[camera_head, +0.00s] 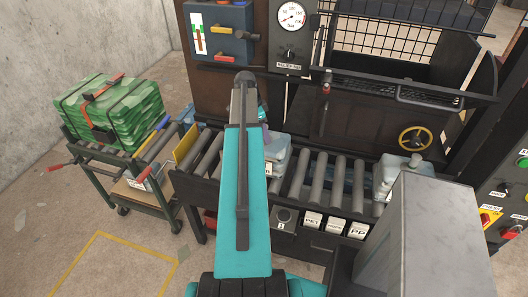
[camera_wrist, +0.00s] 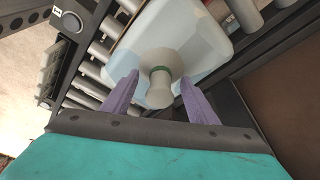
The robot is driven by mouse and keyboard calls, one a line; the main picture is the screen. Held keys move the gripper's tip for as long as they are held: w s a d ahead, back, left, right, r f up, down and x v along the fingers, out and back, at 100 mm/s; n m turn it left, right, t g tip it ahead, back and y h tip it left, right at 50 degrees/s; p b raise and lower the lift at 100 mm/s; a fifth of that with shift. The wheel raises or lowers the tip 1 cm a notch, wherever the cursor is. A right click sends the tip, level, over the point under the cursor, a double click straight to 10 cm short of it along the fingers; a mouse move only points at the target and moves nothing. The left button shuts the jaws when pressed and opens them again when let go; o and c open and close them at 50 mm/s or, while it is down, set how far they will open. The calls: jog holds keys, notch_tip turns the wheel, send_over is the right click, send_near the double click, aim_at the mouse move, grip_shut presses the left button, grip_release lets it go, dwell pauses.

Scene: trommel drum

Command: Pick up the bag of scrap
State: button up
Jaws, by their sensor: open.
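A pale blue-white bag (camera_head: 277,152), seemingly the bag of scrap, sits on the roller conveyor, partly hidden behind my arm. In the wrist view, the bag (camera_wrist: 165,40) has a gathered neck with a green tie and a flared knob on top. My gripper (camera_wrist: 159,80) is open, its two purple fingers apart on either side of the neck. Whether a finger touches it I cannot tell. In the head view my gripper is mostly hidden by the arm. A second similar pale bag (camera_head: 402,168) stands farther right on the conveyor.
The roller conveyor (camera_head: 318,180) runs across in front of a dark machine with a gauge (camera_head: 291,16) and a yellow handwheel (camera_head: 415,138). A cart (camera_head: 98,154) with a green strapped bale (camera_head: 112,110) stands at left. A grey box-shaped block (camera_head: 425,235) fills the lower right foreground.

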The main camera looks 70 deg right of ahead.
dwell(0.4)
grip_shut()
jog(key=shift+r, duration=0.15)
jog(key=w+a+r+b, duration=0.1)
jog(key=a+r+b, duration=0.1)
jog(key=a, duration=0.6)
jog(key=w+a+r+b, duration=0.1)
jog(key=a+r+b, duration=0.1)
jog(key=a+b, duration=0.2)
jog(key=a, duration=0.3)
jog(key=shift+w+a+r, duration=0.15)
jog(key=shift+a+r, duration=0.2)
jog(key=shift+a, duration=0.05)
dwell(0.5)
dwell(0.7)
